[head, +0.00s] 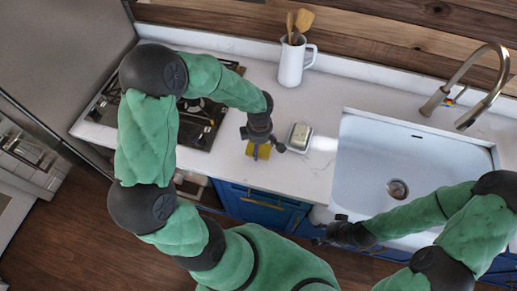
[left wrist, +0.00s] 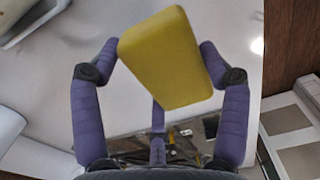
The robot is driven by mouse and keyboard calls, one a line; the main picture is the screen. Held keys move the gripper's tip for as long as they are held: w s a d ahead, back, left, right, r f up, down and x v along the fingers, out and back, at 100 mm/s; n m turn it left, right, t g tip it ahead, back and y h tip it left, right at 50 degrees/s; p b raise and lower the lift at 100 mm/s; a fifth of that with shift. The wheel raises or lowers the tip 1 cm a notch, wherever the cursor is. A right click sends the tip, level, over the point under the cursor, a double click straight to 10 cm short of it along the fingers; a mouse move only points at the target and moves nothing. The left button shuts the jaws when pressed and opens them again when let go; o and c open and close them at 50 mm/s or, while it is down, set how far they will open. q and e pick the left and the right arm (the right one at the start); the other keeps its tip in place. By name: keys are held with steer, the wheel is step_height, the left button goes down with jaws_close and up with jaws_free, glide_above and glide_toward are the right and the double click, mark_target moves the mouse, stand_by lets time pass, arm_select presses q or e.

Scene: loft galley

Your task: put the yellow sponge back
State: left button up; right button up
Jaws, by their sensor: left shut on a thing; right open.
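The yellow sponge (head: 263,153) is in my left gripper (head: 261,145), over the counter near its front edge, left of the sink. In the left wrist view the sponge (left wrist: 165,58) is a thick block, tilted, between the purple fingers of the left gripper (left wrist: 160,57), which is shut on it. I cannot tell from the head view how high it is above the counter. My right gripper (head: 328,233) is open and empty near the front edge of the sink.
A small dish (head: 306,149) with a pale block in it stands just right of my left gripper. The white sink (head: 370,165) with a tall tap (head: 467,90) lies to the right. A white jug (head: 291,65) with wooden utensils stands at the back. The hob (head: 205,125) is left.

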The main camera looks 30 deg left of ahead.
mark_target(259, 150)
arm_select(q)
steer(key=shift+a+f, duration=0.25)
steer(key=shift+f, duration=0.05)
steer(key=f, duration=0.3)
steer(key=shift+w+a+f, duration=0.1)
steer(key=shift+w+f, duration=0.05)
steer(key=shift+w, duration=0.05)
steer(key=shift+f+b, duration=0.15)
steer(key=shift+b, duration=0.15)
steer(key=o, duration=1)
